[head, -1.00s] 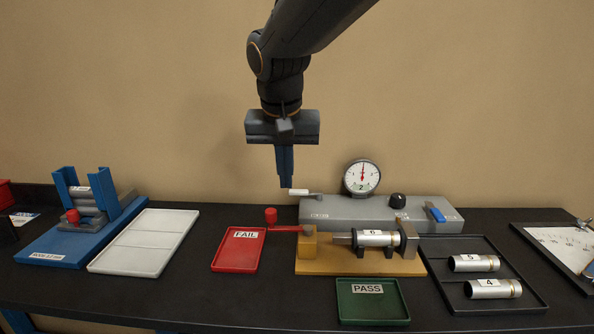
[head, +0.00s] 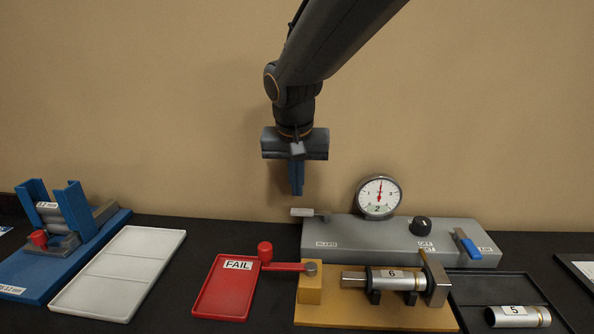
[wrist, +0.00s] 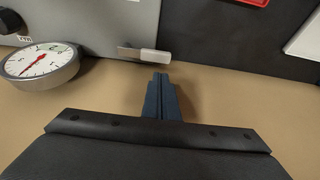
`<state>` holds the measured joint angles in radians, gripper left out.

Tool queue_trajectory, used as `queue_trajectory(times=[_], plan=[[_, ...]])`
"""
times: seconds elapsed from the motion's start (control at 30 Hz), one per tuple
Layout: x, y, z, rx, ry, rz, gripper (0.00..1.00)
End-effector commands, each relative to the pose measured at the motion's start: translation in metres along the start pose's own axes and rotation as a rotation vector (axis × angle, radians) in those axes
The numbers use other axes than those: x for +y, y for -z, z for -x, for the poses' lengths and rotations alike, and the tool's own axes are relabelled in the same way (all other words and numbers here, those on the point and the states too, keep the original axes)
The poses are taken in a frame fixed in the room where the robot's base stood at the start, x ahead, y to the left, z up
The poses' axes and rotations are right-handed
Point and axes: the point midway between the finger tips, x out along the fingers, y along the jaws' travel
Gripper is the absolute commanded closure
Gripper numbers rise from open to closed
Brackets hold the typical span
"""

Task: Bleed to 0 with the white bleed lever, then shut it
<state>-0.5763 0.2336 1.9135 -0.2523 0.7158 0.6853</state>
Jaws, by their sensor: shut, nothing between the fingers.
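The white bleed lever (head: 302,212) sticks out to the left from the left end of the grey test block (head: 375,238). The lever also shows in the wrist view (wrist: 143,54), pointing sideways past the block's edge. The round gauge (head: 379,197) stands on the back of the block; its red needle points about straight up in the head view, and the exact reading is too small to tell. My gripper (head: 296,193) is shut and empty, with its blue fingertips just above the lever. In the wrist view the fingertips (wrist: 160,76) are close beside the lever, seemingly apart.
A black knob (head: 421,226) and a blue lever (head: 467,244) are on the block. In front, cylinder 6 (head: 395,280) lies in the tan fixture (head: 375,313) with a red handle (head: 280,266). The red FAIL tray (head: 213,300) is to the left. The wall stands close behind.

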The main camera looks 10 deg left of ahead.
Motion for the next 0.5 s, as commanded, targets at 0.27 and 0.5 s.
queue_trajectory(times=[0.27, 0.5], plan=[[0.001, 0.000, -0.035, -0.002, -0.001, -0.002, 1.00], [0.000, 0.000, -0.042, 0.001, 0.001, -0.001, 1.00]])
